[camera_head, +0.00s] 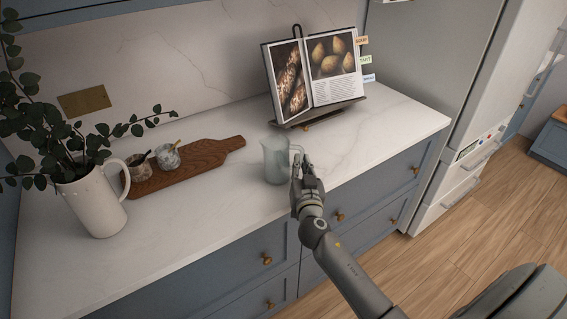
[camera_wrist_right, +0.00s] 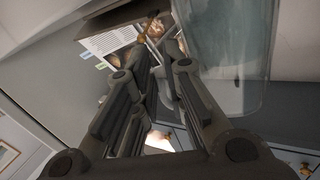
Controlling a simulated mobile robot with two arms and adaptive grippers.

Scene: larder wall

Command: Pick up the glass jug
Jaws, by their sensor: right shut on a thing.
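The glass jug (camera_head: 276,161) is upright and see-through on the white marble counter, near its front edge, in the head view. Its handle (camera_head: 297,152) points right, toward my right gripper. My right gripper (camera_head: 302,165) is at the handle and shut on it. In the right wrist view the jug (camera_wrist_right: 225,50) fills the upper right, beside the fingers of my right gripper (camera_wrist_right: 165,75). The handle between the fingers is mostly hidden there. I cannot tell whether the jug's base touches the counter. My left gripper is not in view.
An open cookbook (camera_head: 312,76) on a stand is behind the jug. A wooden board (camera_head: 205,159) with two small pots lies to the left. A white pitcher with leafy branches (camera_head: 93,203) stands at far left. The counter (camera_head: 370,140) is clear to the right.

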